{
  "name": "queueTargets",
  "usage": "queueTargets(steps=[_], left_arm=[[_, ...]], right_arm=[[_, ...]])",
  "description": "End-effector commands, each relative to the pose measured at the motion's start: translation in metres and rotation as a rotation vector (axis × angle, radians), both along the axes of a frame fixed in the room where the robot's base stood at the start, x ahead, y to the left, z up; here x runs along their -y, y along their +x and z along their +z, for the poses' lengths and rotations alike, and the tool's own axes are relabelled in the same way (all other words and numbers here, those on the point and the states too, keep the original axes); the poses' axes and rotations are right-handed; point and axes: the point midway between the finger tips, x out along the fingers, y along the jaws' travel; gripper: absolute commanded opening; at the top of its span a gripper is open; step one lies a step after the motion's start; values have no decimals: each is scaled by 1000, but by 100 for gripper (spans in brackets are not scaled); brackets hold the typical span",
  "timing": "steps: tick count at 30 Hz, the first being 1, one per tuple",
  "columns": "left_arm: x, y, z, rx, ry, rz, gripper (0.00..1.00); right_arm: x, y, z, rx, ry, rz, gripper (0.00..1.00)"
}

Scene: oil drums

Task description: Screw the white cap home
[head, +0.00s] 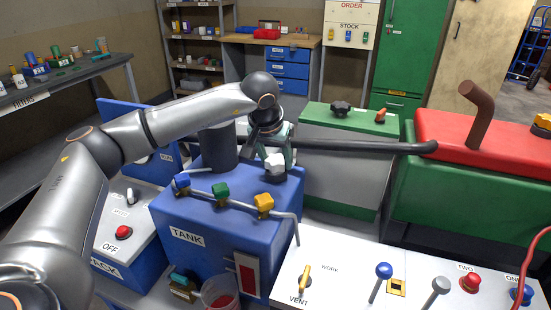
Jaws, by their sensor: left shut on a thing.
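The white cap (275,165) sits over the top of the blue tank (195,240), near its back right edge. My left gripper (277,155) reaches down from above and is shut on the white cap. The gripper hides the cap's upper part. I cannot tell how far the cap is seated. My right gripper is not in this view.
Blue (182,182), green (220,190) and yellow (264,203) valve knobs line the tank's front. A dark horizontal pipe (370,148) runs right behind the gripper. A white panel (340,290) with a yellow vent handle (305,279) and levers stands in front.

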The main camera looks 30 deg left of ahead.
Motion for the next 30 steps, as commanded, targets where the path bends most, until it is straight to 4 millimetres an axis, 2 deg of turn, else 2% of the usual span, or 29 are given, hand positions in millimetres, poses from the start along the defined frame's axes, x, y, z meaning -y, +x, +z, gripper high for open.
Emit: queueTargets(steps=[1, 3, 8, 21, 30], left_arm=[[0, 0, 0, 1, 0, 0, 16], [0, 0, 0, 1, 0, 1, 8], [-1, 0, 2, 0, 0, -43, 8], [-4, 0, 2, 1, -2, -487, 8], [-4, 0, 0, 2, 0, -551, 8]], right_arm=[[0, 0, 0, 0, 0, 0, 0], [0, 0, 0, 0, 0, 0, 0], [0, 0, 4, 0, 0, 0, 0], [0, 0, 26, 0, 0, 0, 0], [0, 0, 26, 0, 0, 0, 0]])
